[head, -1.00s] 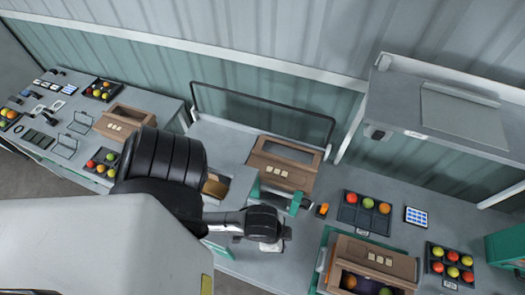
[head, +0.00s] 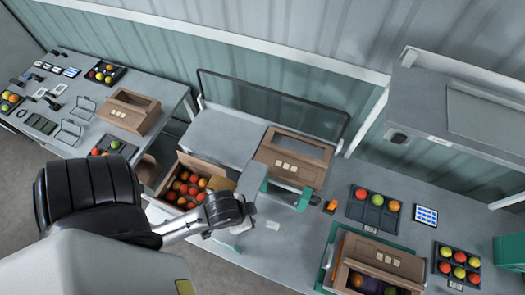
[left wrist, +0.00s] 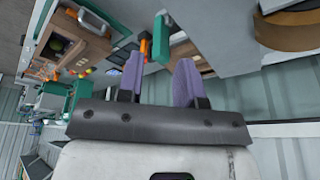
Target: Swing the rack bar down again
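A thin dark bar frame (head: 270,91) stands raised along the back of the middle table in the head view; it appears to be the rack bar. My left gripper (head: 241,228) is low in front of the middle table, well apart from the bar. Its fingers are hard to make out in the head view. In the left wrist view my left gripper (left wrist: 158,80) shows two purple fingers spread apart with nothing between them. The bar cannot be made out in that view. My right gripper is not in view.
A brown box (head: 293,152) with a window stands beside the bar frame's right end. A grey shelf (head: 430,105) overhangs the right. The middle tabletop (head: 220,140) has a clear area.

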